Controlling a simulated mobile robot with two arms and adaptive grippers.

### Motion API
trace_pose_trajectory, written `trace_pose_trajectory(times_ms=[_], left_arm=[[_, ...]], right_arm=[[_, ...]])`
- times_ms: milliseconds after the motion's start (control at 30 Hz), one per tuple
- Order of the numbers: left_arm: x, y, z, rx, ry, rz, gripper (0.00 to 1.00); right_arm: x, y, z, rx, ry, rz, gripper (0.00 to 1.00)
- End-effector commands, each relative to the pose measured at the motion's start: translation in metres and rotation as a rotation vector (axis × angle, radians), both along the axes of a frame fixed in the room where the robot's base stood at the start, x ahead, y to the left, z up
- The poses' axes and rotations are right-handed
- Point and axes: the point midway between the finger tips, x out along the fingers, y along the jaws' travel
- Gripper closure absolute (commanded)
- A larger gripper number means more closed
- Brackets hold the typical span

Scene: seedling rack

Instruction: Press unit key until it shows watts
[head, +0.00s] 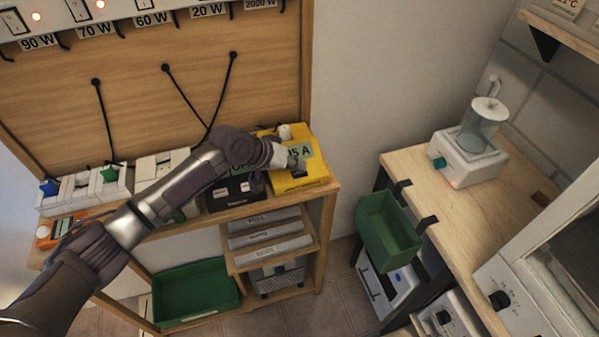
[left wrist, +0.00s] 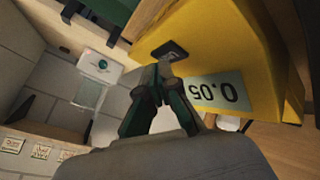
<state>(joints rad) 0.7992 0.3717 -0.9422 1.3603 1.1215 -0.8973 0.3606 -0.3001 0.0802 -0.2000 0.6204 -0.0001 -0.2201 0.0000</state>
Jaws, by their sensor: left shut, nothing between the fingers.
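The yellow meter (head: 305,180) stands at the right end of the wooden shelf. Its display (head: 301,151) is partly covered by my gripper, and the end of it reads "05 A". In the left wrist view the yellow meter (left wrist: 225,40) is upside down, and its display (left wrist: 218,92) shows "0.05". A dark key (left wrist: 170,50) sits on the yellow face beside the display. My left gripper (head: 292,161) is shut and empty over the meter's face. In the left wrist view its fingertips (left wrist: 162,75) are close to the key; I cannot tell whether they touch it.
A black device (head: 236,195) stands left of the meter, with white sockets and plugs (head: 90,188) further left. A green bin (head: 390,230) hangs on the right table's edge. A white appliance with a clear jar (head: 468,158) stands on that table.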

Motion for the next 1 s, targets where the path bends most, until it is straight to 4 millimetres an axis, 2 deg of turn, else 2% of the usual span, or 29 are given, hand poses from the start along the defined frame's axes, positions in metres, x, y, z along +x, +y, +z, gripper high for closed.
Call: trace_pose_trajectory(times_ms=[1000], left_arm=[[-0.0002,-0.0002,-0.0073,0.001,0.0,-0.001,1.0]], right_arm=[[0.0001,-0.0006,-0.0026,-0.001,0.0,0.0,0.39]])
